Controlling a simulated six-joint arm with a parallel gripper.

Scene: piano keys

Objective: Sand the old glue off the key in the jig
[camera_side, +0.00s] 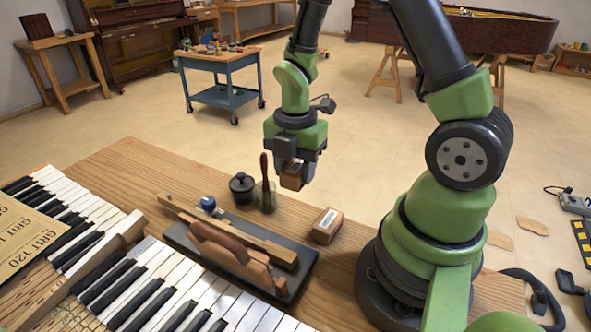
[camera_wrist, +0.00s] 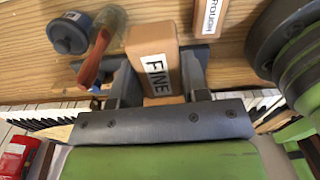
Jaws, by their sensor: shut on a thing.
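My gripper (camera_side: 291,172) is shut on a wooden sanding block (camera_side: 293,179) and holds it in the air above the bench, behind the jig. In the wrist view the held block (camera_wrist: 147,45) has a label reading FINE and sits between the two fingers. A second block (camera_side: 326,226) lies on the bench right of the jig; in the wrist view its label (camera_wrist: 211,14) reads ROUGH. The jig's dark base (camera_side: 185,238) carries a long pale wooden strip, which looks like the key (camera_side: 245,238), and brown shaped wooden parts in front. I cannot make out the glue.
A dark lidded pot (camera_side: 242,189) and a glass jar (camera_side: 266,196) with a brown-handled brush stand behind the jig. A small blue-topped item (camera_side: 208,204) is beside the strip. The piano keyboard (camera_side: 140,285) fills the front left, with GRIT 120 paper (camera_side: 28,240) on it.

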